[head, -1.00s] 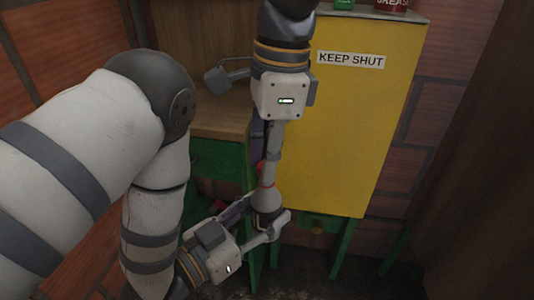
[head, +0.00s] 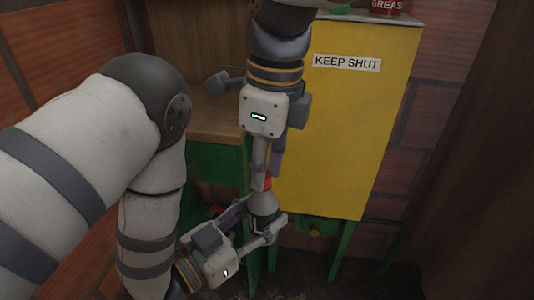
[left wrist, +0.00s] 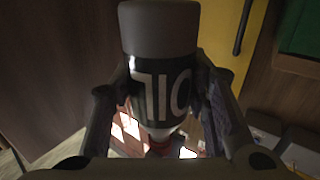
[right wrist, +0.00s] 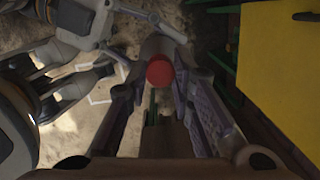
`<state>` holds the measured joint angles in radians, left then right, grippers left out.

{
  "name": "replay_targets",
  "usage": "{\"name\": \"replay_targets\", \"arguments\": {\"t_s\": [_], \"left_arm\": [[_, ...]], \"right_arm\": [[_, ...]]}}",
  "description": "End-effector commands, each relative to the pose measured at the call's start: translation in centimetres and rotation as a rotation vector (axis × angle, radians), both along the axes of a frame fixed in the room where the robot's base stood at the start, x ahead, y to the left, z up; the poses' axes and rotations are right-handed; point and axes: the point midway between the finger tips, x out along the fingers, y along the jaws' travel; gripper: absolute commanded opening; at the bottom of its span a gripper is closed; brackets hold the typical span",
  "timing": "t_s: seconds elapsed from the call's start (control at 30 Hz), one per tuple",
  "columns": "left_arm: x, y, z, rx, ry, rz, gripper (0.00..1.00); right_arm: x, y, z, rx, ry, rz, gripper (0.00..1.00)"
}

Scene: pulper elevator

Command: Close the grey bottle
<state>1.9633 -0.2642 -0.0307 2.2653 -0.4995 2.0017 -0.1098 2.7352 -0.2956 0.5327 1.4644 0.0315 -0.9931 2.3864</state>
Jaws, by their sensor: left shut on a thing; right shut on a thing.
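The grey bottle (head: 264,206) stands roughly upright, held in my left gripper (head: 258,222), whose fingers close around its body. In the left wrist view the bottle (left wrist: 160,32) shows a dark label with white letters. A red cap (head: 266,183) is at the bottle's top; it also shows in the right wrist view (right wrist: 160,71), in line over the bottle (right wrist: 158,45). My right gripper (head: 265,178) comes from above, its fingers on either side of the cap, shut on it. I cannot tell whether the cap is seated or turned.
A yellow cabinet (head: 345,130) marked KEEP SHUT stands right of my grippers. A red grease can (head: 387,6) and a green object sit on top. A wooden surface with a green base (head: 215,165) is behind my arms. Brick walls enclose the space.

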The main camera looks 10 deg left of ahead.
Motion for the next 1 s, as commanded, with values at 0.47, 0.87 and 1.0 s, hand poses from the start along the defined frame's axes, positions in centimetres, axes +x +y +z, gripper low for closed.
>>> {"name": "replay_targets", "arguments": {"t_s": [0.47,0.87,1.0], "left_arm": [[0.0,0.0,0.0,0.000,0.000,0.000,0.00],[0.0,0.0,0.0,-0.001,-0.001,0.000,0.00],[0.0,0.0,0.0,-0.001,-0.001,0.000,0.00]], "right_arm": [[0.0,0.0,0.0,0.002,0.000,-0.009,0.42],[0.1,0.0,3.4,0.003,-0.002,-0.008,0.42],[0.1,0.0,4.5,0.001,0.000,-0.008,0.42]]}}
